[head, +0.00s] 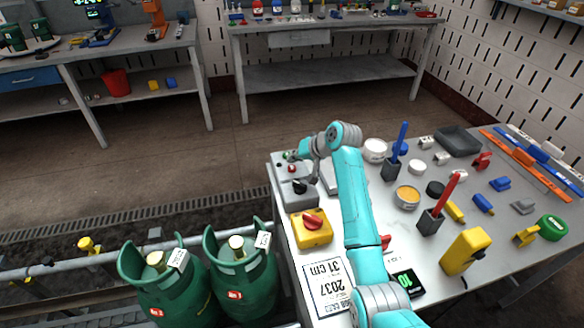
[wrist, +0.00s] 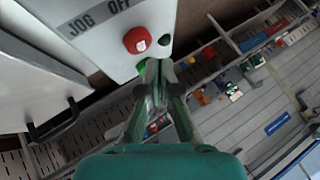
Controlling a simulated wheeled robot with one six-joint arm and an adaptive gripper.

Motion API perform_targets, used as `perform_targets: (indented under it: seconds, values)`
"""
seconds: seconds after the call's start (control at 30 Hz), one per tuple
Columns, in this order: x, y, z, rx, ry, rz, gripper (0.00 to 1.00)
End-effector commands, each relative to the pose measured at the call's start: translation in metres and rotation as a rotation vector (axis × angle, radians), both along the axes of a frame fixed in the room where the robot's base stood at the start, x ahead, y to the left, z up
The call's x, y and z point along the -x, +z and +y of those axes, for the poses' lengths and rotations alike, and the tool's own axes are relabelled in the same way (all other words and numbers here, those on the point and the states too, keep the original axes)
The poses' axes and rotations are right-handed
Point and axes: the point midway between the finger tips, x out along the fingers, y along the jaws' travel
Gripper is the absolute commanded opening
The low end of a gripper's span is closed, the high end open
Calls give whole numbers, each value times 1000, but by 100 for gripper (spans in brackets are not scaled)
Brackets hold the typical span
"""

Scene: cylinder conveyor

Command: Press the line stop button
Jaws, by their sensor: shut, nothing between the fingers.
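A red round button (wrist: 137,40) with a small white mark is on a pale panel (wrist: 105,60) in the wrist view, beside a label reading "JOG" and "OFF". A green button (wrist: 149,67) lies just below it, partly hidden by my fingers. My gripper (wrist: 156,72) is shut and empty, its fingertips close to the green button; contact cannot be told. Which button is the line stop cannot be read.
A black knob (head: 299,186) is on the grey box. A yellow box (head: 311,235) with a red knob (head: 313,221) stands nearer. Green gas cylinders (head: 243,280) stand on the conveyor at left.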

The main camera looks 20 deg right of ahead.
Motion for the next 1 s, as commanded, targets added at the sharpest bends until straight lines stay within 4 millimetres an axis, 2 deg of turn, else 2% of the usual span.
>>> perform_targets:
  seconds: [0.5,1.0]
  values:
    - [0,43,0,1,0,-1,0]
    - [0,46,0,0,0,0,0]
